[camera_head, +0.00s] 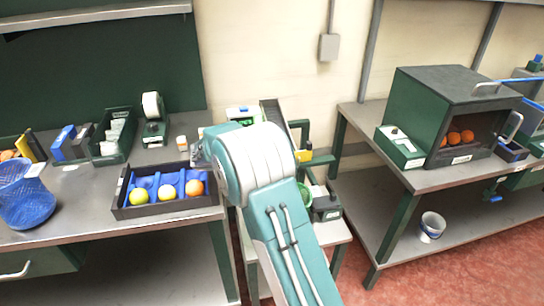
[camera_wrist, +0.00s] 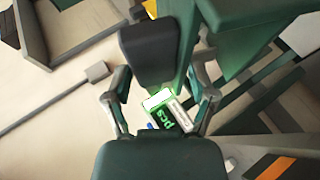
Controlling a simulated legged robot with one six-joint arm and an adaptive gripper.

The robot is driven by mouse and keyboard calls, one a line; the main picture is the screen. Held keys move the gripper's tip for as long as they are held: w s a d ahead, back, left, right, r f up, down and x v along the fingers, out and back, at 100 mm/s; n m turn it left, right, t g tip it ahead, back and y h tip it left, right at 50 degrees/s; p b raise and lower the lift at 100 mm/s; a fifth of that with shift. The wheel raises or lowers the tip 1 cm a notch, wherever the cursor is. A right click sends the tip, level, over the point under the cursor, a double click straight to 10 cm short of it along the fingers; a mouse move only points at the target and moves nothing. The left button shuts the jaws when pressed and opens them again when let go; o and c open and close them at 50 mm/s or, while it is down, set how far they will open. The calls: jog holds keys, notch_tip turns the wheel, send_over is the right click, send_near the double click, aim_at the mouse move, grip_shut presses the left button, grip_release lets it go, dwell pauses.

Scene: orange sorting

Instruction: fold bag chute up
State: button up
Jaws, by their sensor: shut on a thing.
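My gripper (camera_wrist: 162,90) shows in the wrist view, with a finger on each side of the frame's middle. The exact contact is hard to make out. A dark grey block (camera_wrist: 148,52) lies between the fingers. In the head view my arm covers the gripper and much of the chute station. A dark sloping channel (camera_head: 277,118) with green framing shows just behind my arm; I cannot tell whether it is the chute.
A lit display reading "pcs" (camera_wrist: 168,116) lies beyond the fingers. A dark tray (camera_head: 135,211) with several fruits stands left of my arm, near a blue mesh basket (camera_head: 27,205). A green box with oranges (camera_head: 420,95) stands on the right bench. Red floor is clear at lower right.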

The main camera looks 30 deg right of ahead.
jog(key=a, duration=0.1)
jog(key=a+f, duration=0.1)
jog(key=a, duration=0.1)
jog(key=shift+w+a+f+h, duration=0.3)
jog(key=shift+h, duration=0.1)
jog(key=shift+c, duration=0.2)
jog(key=shift+a+f, duration=0.2)
jog(key=shift+a, duration=0.15)
grip_shut()
jog(key=shift+c, duration=0.5)
grip_release()
jog(key=shift+w+a+f, duration=0.1)
jog(key=shift+a+f, duration=0.25)
jog(key=shift+a, duration=0.25)
jog(key=shift+o, duration=1.4)
jog(key=shift+d+f, duration=0.15)
jog(key=shift+d, duration=0.1)
jog(key=o, duration=1)
jog(key=shift+w, duration=0.1)
jog(key=shift+a, duration=0.1)
notch_tip(320, 180, up, 10)
jog(key=shift+w, duration=0.2)
